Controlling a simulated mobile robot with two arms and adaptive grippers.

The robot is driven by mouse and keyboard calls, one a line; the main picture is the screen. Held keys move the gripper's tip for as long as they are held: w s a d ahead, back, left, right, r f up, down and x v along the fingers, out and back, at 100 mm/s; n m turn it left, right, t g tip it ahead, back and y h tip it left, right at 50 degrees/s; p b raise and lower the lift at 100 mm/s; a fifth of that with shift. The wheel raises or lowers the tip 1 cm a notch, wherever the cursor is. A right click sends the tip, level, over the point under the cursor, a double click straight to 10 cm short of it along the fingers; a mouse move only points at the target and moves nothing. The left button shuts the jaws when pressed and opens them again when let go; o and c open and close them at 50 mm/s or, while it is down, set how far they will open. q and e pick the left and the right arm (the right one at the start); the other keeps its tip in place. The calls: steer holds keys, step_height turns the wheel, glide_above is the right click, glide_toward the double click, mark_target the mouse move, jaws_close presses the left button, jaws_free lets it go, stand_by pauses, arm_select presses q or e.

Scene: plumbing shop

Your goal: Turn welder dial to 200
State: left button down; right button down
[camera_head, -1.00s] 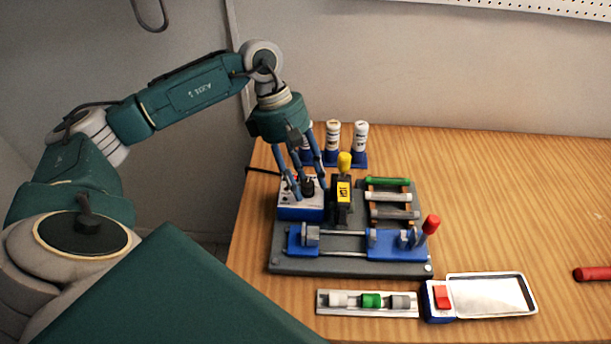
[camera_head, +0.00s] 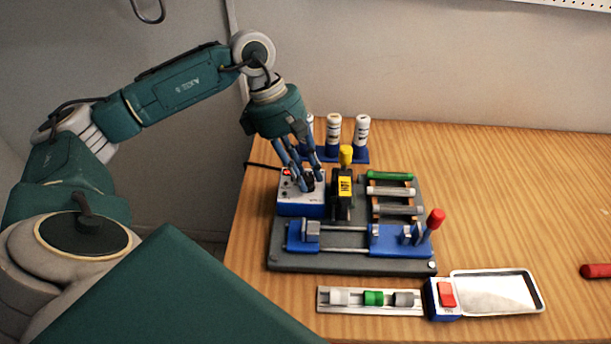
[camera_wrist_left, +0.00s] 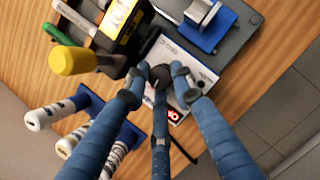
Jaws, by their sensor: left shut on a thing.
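The welder control box (camera_head: 300,207), blue with a white top, stands at the left end of the grey fixture base. Its black dial (camera_head: 308,184) is partly hidden by my fingers in the head view. In the left wrist view the dial (camera_wrist_left: 160,77) sits between the fingertips of my left gripper (camera_wrist_left: 160,80), which is shut on it from above. My left gripper (camera_head: 308,180) also shows in the head view. My right gripper is not in view.
A black block with a yellow-topped lever (camera_head: 345,155) stands close right of the box. White bottles (camera_head: 334,130) stand behind. The right tabletop is mostly clear.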

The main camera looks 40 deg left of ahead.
arm_select(q)
steer(key=n+b, duration=0.1)
steer(key=n+t+b, duration=0.1)
steer(key=n+b, duration=0.2)
steer(key=shift+s+d+f+t, duration=0.15)
steer(key=shift+s+f+t, duration=0.1)
steer(key=shift+t, duration=0.05)
steer(key=n+t+y+b, duration=0.1)
steer(key=n+b, duration=0.1)
steer(key=n, duration=0.2)
steer(key=shift+r+b, duration=0.1)
steer(key=shift+b, duration=0.25)
steer(key=n, duration=0.1)
steer(key=n+y+b, duration=0.1)
steer(key=shift+s+d+r+n+t, duration=0.1)
steer(key=shift+d+n+t, duration=0.05)
steer(key=shift+n+t, duration=0.2)
steer(key=shift+r+n+t+y, duration=0.1)
steer(key=shift+n+t+y, duration=0.35)
steer(key=shift+n, duration=1.1)
steer(key=c, duration=1.5)
jaws_free()
steer(key=shift+d+y, duration=0.15)
steer(key=shift+y, duration=0.1)
